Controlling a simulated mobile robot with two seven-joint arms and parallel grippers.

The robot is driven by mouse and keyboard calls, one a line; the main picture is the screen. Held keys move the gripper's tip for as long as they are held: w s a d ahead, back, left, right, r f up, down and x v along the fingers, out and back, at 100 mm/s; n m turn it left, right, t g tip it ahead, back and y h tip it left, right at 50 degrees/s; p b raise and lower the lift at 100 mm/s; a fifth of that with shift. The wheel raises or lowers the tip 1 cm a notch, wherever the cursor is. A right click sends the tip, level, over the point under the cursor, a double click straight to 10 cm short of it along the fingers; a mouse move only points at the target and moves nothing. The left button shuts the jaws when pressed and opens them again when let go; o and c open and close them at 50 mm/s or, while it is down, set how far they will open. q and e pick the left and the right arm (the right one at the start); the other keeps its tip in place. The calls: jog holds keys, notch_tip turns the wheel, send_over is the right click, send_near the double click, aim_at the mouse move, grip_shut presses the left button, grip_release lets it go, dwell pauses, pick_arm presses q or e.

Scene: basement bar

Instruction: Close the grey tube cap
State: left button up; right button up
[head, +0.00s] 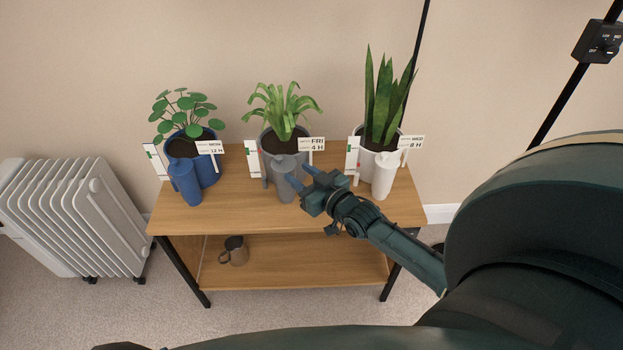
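The grey tube (285,188) stands upright on the wooden table, in front of the grey pot (267,158). Its rounded top (284,161) shows, but I cannot make out whether the cap is open or shut. My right gripper (298,173) comes in from the right and is beside the tube's upper right side. Its two fingers are spread apart, with nothing seen between them. I cannot tell whether a finger touches the tube. My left gripper is not in view.
A blue tube (186,183) stands before a blue pot (207,172) on the left. A white tube (383,177) stands before a white pot (366,163) on the right. Labels stand in the pots. A mug (236,250) is on the lower shelf. A radiator (72,215) stands left.

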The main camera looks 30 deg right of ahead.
jog(key=shift+s+d+r, duration=0.1)
jog(key=shift+s+r, duration=0.05)
jog(key=shift+s, duration=0.8)
jog(key=shift+s+d+r, duration=0.1)
jog(key=shift+s, duration=0.8)
